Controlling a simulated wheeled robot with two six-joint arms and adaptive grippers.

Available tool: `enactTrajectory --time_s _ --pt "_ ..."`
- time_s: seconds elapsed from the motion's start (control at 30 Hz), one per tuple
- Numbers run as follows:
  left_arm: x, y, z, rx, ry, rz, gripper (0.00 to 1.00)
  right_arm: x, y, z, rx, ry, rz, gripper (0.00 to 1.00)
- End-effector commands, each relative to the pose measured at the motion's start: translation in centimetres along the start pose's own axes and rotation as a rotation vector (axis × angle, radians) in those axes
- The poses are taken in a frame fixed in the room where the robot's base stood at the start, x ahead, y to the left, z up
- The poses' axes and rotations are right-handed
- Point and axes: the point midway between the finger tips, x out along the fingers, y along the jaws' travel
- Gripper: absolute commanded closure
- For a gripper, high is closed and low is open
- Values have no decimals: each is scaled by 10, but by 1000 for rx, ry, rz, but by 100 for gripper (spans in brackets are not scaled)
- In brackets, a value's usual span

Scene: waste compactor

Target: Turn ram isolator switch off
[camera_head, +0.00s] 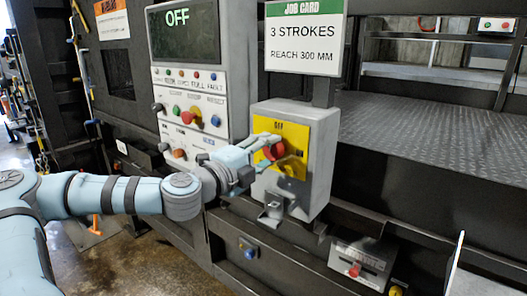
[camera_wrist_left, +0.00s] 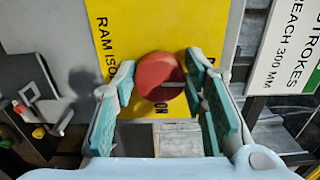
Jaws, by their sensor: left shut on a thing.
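The ram isolator switch is a round red knob (camera_head: 275,151) on a yellow plate (camera_head: 290,132) on the front of a grey box (camera_head: 318,150). The plate reads "OFF" above the knob. My left gripper (camera_head: 268,150) reaches it from the left and is shut on the knob. In the left wrist view, the red knob (camera_wrist_left: 158,74) sits between the two green-padded fingers of the left gripper (camera_wrist_left: 158,80). "RAM ISO" and "ON" show on the plate there, partly covered. A slot shows on the knob, but its exact setting is unclear. My right gripper is not in view.
A control panel (camera_head: 190,110) with several buttons and a display (camera_head: 183,30) reading "OFF" stands left of the box. A job card (camera_head: 304,40) hangs above it. A metal bracket (camera_head: 271,208) juts out below the box. A small button box (camera_head: 362,260) is lower right.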

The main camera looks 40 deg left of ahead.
Motion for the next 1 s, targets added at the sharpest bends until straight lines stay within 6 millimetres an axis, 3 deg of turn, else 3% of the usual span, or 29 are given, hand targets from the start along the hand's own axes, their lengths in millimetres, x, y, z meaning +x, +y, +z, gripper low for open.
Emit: enactTrajectory --time_s 0.6,0.63,0.7,1.0 --pt "0 -3 1 -40 -4 -7 89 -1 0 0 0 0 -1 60" --pt "0 -3 1 -40 -4 -7 56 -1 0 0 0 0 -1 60" --pt "0 -2 1 -40 -4 -6 45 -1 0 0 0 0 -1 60" --pt "0 -1 1 -42 -3 -3 42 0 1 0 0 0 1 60"
